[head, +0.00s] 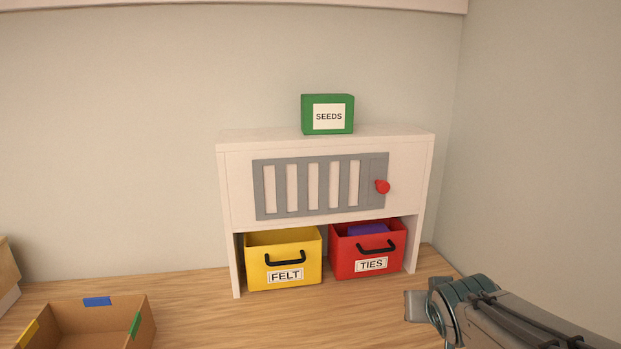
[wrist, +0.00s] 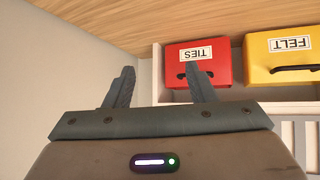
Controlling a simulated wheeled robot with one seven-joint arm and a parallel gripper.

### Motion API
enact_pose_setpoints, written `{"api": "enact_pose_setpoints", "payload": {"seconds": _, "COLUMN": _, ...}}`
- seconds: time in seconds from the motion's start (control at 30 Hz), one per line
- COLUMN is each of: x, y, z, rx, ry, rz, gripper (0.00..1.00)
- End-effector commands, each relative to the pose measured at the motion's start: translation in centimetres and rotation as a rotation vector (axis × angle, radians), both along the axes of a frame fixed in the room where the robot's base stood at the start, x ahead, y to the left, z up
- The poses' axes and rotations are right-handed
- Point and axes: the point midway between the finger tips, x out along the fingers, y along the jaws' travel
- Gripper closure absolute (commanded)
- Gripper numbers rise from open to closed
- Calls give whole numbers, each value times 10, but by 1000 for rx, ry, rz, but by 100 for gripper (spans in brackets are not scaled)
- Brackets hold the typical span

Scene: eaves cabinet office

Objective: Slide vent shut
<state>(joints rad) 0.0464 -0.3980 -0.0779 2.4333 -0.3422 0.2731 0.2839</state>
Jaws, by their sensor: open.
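The vent (head: 283,190) is a grey slatted panel on the front of a white cabinet. Its upright slots show pale. A red knob (head: 382,187) sticks out at the panel's right end. My gripper (wrist: 161,72) is open and empty in the wrist view, where the scene appears upside down. It is apart from the knob, and the knob is not visible in that view. Part of the slatted front (wrist: 300,132) shows at the lower right there. In the head view my arm is low at the right, in front of and below the cabinet.
A green SEEDS box (head: 328,115) stands on the cabinet (head: 228,185). A yellow FELT bin (head: 260,250) and a red TIES bin (head: 345,245) sit below the vent. An open cardboard box (head: 75,325) is at lower left. A wall stands close on the right.

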Motion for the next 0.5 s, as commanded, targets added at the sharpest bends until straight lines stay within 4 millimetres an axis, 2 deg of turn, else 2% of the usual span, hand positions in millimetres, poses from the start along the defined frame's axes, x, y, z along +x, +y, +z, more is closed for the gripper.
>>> {"api": "enact_pose_setpoints", "payload": {"seconds": 0.1, "x": -33, "y": 15, "z": -22, "rx": 23, "ry": 164, "rz": 6, "gripper": 49}}
{"api": "enact_pose_setpoints", "payload": {"seconds": 0.3, "x": -90, "y": 44, "z": -49, "rx": 74, "ry": 420, "rz": 57, "gripper": 49}}
{"api": "enact_pose_setpoints", "payload": {"seconds": 0.5, "x": -125, "y": 63, "z": -60, "rx": 109, "ry": 565, "rz": 105, "gripper": 49}}
